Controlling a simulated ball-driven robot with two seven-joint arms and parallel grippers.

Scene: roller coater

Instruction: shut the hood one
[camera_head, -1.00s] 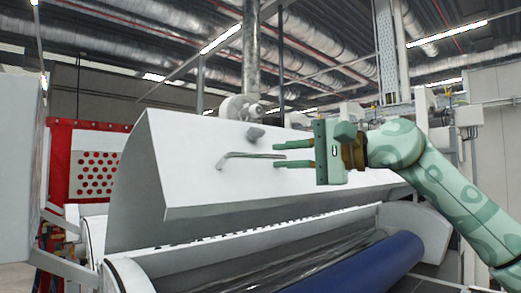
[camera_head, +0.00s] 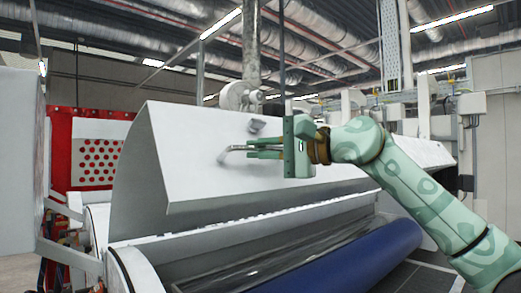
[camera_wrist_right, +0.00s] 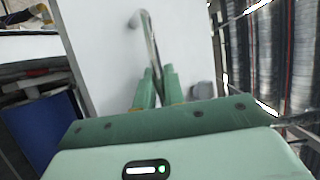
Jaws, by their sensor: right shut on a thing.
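The white hood (camera_head: 190,165) of the roller coater stands raised above the rollers, its front panel tilted and facing me. A bent metal handle (camera_head: 232,150) sticks out of this panel. My right gripper (camera_head: 250,149) has its two green fingers shut on the handle's right part. In the right wrist view the handle (camera_wrist_right: 151,38) runs from the white hood (camera_wrist_right: 90,50) down between the fingertips (camera_wrist_right: 153,75). My left gripper is not in view.
A blue roller (camera_head: 355,255) and a shiny metal roller lie below the hood. A red perforated panel (camera_head: 60,160) stands at the left behind a white cabinet (camera_head: 20,150). A small grey knob (camera_head: 256,126) sits on the hood above the handle.

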